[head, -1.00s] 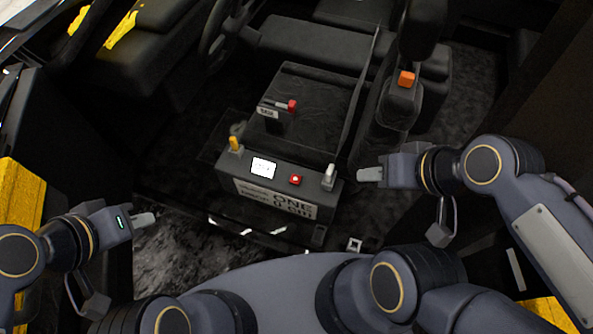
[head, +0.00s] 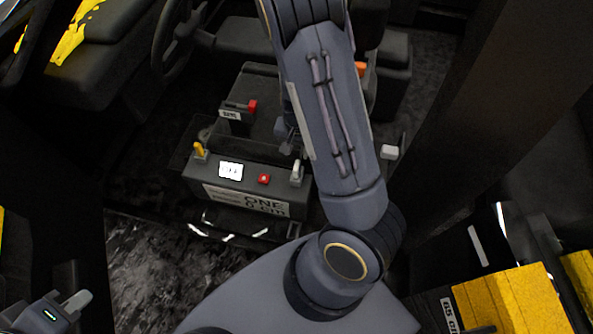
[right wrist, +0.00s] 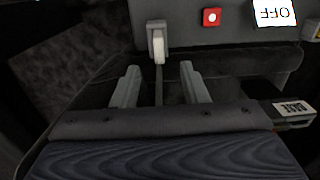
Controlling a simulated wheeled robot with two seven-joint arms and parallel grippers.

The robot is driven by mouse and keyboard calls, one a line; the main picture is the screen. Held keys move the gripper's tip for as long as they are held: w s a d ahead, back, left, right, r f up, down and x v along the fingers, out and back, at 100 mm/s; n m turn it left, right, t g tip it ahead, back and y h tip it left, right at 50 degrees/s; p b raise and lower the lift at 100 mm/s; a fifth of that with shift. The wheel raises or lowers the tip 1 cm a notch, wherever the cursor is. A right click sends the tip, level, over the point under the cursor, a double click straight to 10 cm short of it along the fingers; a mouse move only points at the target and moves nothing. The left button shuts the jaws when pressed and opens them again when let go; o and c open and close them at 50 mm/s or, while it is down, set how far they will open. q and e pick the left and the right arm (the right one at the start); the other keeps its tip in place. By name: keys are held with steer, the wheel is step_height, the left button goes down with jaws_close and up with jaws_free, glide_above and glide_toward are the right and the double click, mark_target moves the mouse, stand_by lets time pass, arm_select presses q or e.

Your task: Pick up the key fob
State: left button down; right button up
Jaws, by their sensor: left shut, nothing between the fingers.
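I cannot make out a key fob for certain in either view. My right gripper (right wrist: 160,68) is open and empty in the right wrist view, its two grey fingers apart. A lever with a pale handle (right wrist: 158,45) on the control box appears between and just beyond the fingertips; no contact shows. In the head view my right arm reaches over the scene and hides most of that gripper. My left gripper (head: 76,302) is at the lower left of the head view, shut and empty, away from the control box.
A steering wheel (head: 160,45) is at upper left, yellow blocks (head: 515,300) at lower right.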

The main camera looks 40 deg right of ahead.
mark_target(297, 165)
steer(key=f, duration=0.4)
steer(key=f+b, duration=0.1)
steer(key=f, duration=0.3)
steer(key=shift+w+d+f, duration=0.15)
steer(key=shift+d+f, duration=0.05)
steer(key=shift+f, duration=0.05)
jaws_close()
